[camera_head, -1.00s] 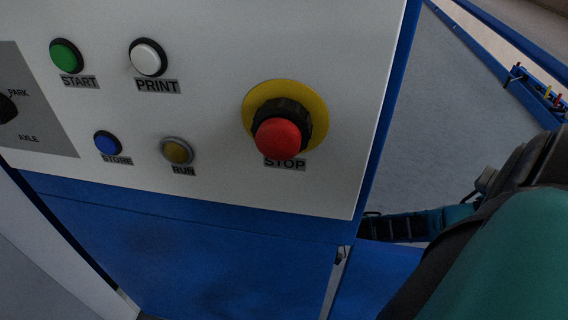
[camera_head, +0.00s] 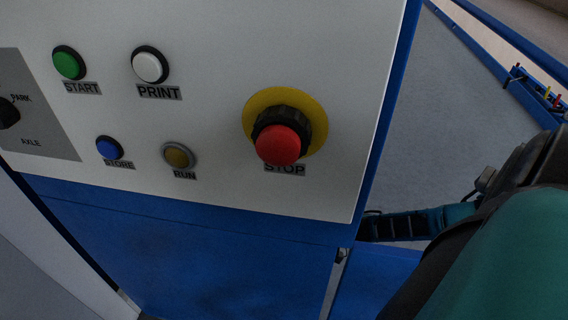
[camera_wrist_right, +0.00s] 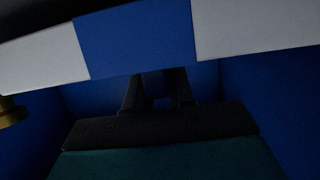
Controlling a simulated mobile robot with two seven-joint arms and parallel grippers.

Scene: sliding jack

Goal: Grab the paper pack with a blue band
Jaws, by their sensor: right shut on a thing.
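The paper pack (camera_wrist_right: 245,28) is white with a wide blue band (camera_wrist_right: 135,42) around its middle. It lies across the top of the right wrist view. My right gripper (camera_wrist_right: 158,82) is shut on it at the blue band, and its dark fingers reach up to the pack's near edge. The fingertips are hidden by the pack. In the head view the pack does not show. My left gripper is in neither view.
Dark blue walls (camera_wrist_right: 285,110) surround the right gripper, with a brass-coloured round part (camera_wrist_right: 12,112) at the left. In the head view a white panel (camera_head: 215,60) carries a red STOP button (camera_head: 278,145) and several smaller buttons. A blue-edged grey surface (camera_head: 450,110) lies to the right.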

